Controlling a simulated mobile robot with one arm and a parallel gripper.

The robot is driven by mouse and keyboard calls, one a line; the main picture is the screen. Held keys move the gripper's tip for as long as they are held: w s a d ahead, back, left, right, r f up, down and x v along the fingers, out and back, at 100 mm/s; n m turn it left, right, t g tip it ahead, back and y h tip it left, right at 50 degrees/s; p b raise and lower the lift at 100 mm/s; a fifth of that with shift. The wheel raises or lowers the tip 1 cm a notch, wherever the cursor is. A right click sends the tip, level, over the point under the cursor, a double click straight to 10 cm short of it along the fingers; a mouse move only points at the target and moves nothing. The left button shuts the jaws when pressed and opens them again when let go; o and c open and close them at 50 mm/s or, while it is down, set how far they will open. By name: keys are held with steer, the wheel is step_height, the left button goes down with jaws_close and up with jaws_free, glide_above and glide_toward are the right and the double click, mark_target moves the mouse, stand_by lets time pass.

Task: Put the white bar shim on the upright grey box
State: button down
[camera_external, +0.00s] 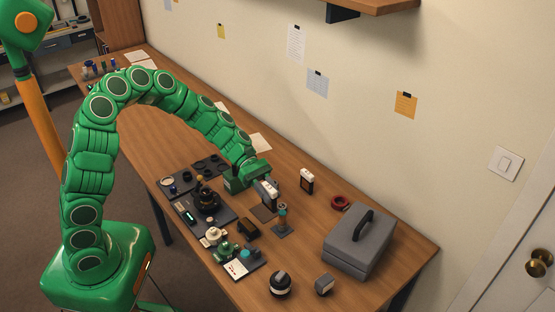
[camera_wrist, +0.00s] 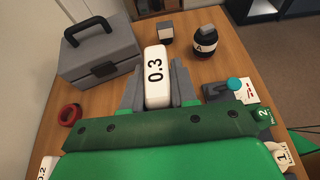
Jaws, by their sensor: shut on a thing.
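The white bar shim, marked 0.3 (camera_wrist: 156,75), is held upright between the two grey fingers of my gripper (camera_wrist: 158,100). In the external view my gripper (camera_external: 265,188) is over the middle of the table, with the white shim (camera_external: 270,189) at its tip. A small grey box (camera_external: 324,284) stands near the front edge of the table, apart from the gripper.
A large grey toolbox (camera_external: 358,241) with a dark handle is at the right. A dark round bottle (camera_external: 281,284) stands beside the small box. A teal-topped post (camera_external: 282,215) is close to my gripper. Another white-topped block (camera_external: 307,180) and a red ring (camera_external: 340,202) are behind.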

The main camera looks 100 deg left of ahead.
steer(key=s+a+n+t+y, duration=0.2)
steer(key=a+n+y, duration=0.1)
steer(key=a, duration=0.9)
steer(key=s+a+n+t+y, duration=0.1)
steer(key=s+a+n+y, duration=0.25)
steer(key=a, duration=0.95)
steer(key=s+a+r+n+y, duration=0.2)
steer(key=s+a+n+y, duration=0.2)
steer(key=s+a, duration=0.65)
steer(key=s+a+r+n+y, duration=0.1)
steer(key=s+a+n+y, duration=0.35)
steer(key=a, duration=0.85)
steer(key=shift+m, duration=0.7)
steer(key=shift+s+f, duration=0.35)
steer(key=shift+f, duration=0.85)
steer(key=shift+s+f, duration=0.3)
steer(key=shift+f, duration=0.9)
steer(key=shift+s+f, duration=0.35)
steer(key=shift+f, duration=0.85)
steer(key=shift+f, duration=0.15)
steer(key=c, duration=0.9)
jaws_free()
